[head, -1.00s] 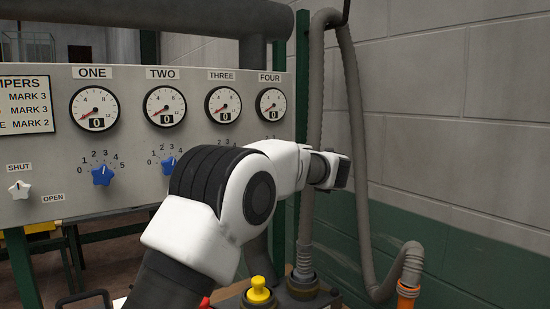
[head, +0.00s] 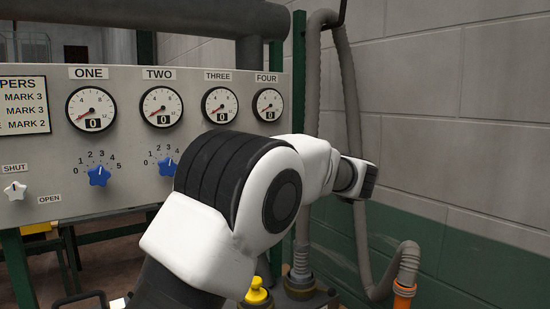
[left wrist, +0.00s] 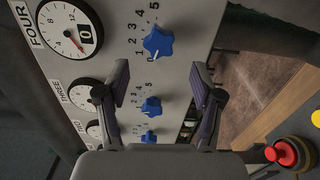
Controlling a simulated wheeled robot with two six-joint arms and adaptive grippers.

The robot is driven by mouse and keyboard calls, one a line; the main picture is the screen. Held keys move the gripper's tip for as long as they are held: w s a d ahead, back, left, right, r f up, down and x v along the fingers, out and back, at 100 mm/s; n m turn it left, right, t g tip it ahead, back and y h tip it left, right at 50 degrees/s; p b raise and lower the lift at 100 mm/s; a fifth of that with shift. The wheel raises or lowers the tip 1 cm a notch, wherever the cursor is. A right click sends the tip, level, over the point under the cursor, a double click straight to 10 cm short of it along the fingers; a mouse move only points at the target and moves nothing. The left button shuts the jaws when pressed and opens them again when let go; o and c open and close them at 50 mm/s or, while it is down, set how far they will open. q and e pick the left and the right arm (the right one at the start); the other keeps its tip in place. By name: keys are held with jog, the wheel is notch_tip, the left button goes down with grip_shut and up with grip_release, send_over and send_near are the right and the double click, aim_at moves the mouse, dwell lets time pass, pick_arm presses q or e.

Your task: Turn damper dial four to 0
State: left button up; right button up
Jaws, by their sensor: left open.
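In the left wrist view, damper dial four (left wrist: 158,41) is a blue star-shaped knob on the grey panel, below the sideways FOUR gauge (left wrist: 68,27). Its scale runs 0 to 5; a pale mark sits on its low-number side, but the exact setting is too small to tell. My left gripper (left wrist: 160,72) is open and empty, its fingers apart across the dial row, between dial four and dial three (left wrist: 151,106) in the picture. In the head view my arm hides dials three and four; the FOUR gauge (head: 268,105) shows 0. My right gripper is not in view.
Dials one (head: 99,176) and two (head: 168,167) are on the panel (head: 130,120) to the left. A grey hose (head: 352,120) hangs beside the panel's right end. A yellow button (head: 257,290) stands low in front. A block wall is at right.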

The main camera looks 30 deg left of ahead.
pick_arm(q)
jog(key=v, duration=0.5)
